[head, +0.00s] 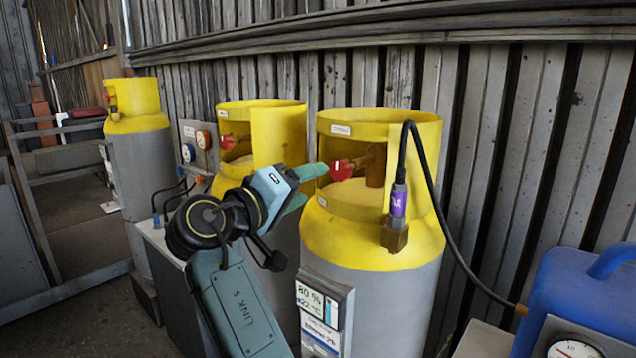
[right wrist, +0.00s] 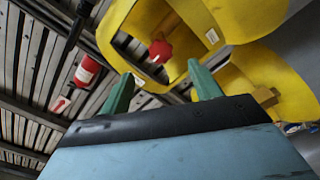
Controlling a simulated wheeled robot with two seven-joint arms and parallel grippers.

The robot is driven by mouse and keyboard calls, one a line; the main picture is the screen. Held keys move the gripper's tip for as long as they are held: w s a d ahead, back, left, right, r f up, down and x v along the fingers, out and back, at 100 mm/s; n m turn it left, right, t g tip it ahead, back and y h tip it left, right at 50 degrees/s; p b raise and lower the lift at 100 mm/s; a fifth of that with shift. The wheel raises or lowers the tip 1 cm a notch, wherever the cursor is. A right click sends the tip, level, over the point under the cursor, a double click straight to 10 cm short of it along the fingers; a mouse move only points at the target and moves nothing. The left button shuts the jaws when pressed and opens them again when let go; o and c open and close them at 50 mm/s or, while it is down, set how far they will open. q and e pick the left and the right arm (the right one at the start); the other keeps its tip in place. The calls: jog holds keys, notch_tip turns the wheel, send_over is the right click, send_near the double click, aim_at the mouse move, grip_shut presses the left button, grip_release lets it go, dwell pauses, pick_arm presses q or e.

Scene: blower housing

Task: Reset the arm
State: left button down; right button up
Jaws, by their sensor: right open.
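My right gripper (head: 308,187) is in front of the nearest grey gas cylinder (head: 385,290) with a yellow collar (head: 375,225). Its two green fingers are spread and hold nothing. They point toward a red valve knob (head: 342,170) inside the collar's opening and look apart from it. In the right wrist view the fingers (right wrist: 161,72) are also apart, with a red knob (right wrist: 161,51) beyond the gap between them. My left gripper is in neither view.
A second cylinder (head: 277,150) stands behind my right arm, and a third (head: 140,150) stands farther left. A black hose (head: 440,215) runs from a purple-banded fitting (head: 398,203) toward a blue machine (head: 575,300) at right. A metal rail frame (head: 40,240) stands at left.

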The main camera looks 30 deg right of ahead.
jog(key=shift+s+a, duration=0.1)
jog(key=shift+a, duration=0.35)
